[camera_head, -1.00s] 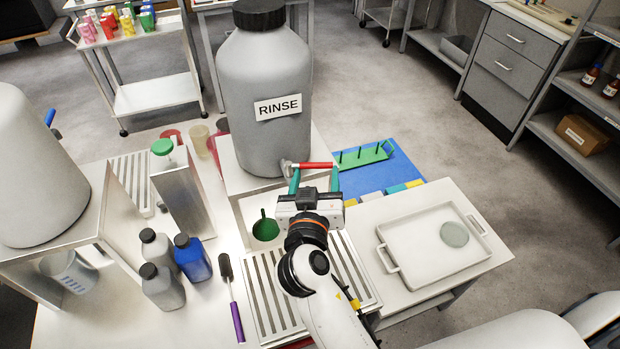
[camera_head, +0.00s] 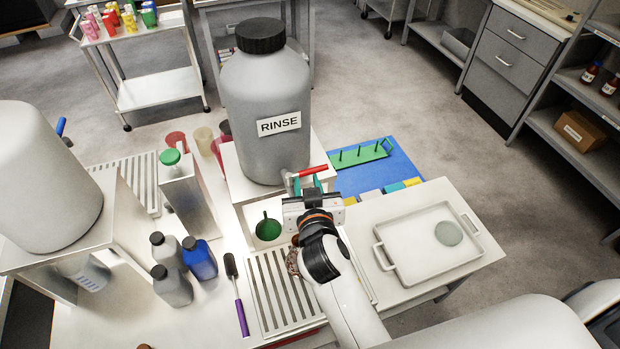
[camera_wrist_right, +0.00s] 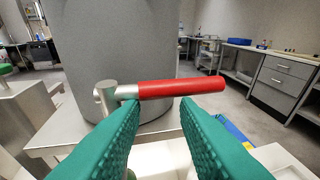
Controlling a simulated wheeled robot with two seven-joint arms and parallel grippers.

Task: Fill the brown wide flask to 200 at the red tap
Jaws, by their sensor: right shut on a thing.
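The red tap (camera_head: 312,170) is a red lever at the foot of the large grey RINSE jug (camera_head: 265,115); in the wrist view the lever (camera_wrist_right: 180,89) lies level across the tips of my green fingers. My right gripper (camera_head: 308,184) is at this lever, its jaws closed on it with a gap between the fingers; the exact contact is hard to see. A brownish rounded thing (camera_head: 292,262) shows beside my right forearm over the slatted drip tray, mostly hidden; I cannot tell if it is the brown wide flask. My left gripper is out of view.
A green funnel (camera_head: 268,229) stands below the jug's stand. Grey and blue bottles (camera_head: 200,259) and a purple-handled brush (camera_head: 239,303) are to the left. A white tray (camera_head: 420,268) with a round disc lies right. A green pegged rack (camera_head: 360,155) sits on a blue mat.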

